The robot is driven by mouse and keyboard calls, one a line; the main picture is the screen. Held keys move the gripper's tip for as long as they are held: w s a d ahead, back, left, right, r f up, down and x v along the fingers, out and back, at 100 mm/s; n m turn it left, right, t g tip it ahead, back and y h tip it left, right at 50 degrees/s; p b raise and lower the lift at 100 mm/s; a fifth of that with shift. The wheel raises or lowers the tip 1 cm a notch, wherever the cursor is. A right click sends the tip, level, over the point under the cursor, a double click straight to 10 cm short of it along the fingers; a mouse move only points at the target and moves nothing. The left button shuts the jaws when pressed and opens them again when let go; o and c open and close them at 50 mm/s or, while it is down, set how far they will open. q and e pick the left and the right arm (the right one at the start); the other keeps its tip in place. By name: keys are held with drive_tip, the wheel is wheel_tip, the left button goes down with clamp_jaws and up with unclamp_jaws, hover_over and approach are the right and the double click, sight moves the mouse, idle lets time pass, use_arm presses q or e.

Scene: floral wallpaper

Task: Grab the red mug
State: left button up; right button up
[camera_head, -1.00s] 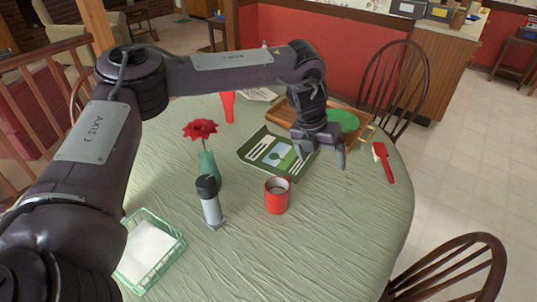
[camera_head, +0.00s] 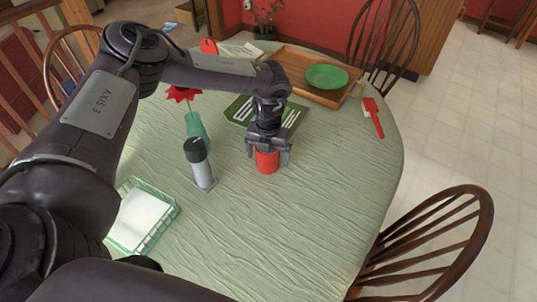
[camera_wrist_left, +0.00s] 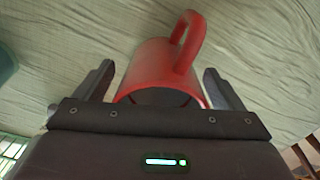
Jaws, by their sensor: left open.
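The red mug (camera_head: 267,162) stands upright on the table. My left gripper (camera_head: 269,155) is right above and around it, with one finger on each side; its top is hidden behind the gripper in the head view. In the left wrist view, the mug (camera_wrist_left: 160,70) lies between the two open fingers of the gripper (camera_wrist_left: 158,85), with its handle pointing away toward the top. Small gaps show between the fingers and the mug. My right gripper is not in view.
A green basket (camera_head: 168,217) is at front left. A wooden tray (camera_head: 290,62) with a green plate (camera_head: 327,76) is behind. The table's right front is clear.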

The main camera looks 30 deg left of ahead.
use_arm(q)
drive_tip(key=c, duration=1.2)
drive_tip(key=shift+r, duration=0.1)
drive_tip(key=shift+c, duration=0.2)
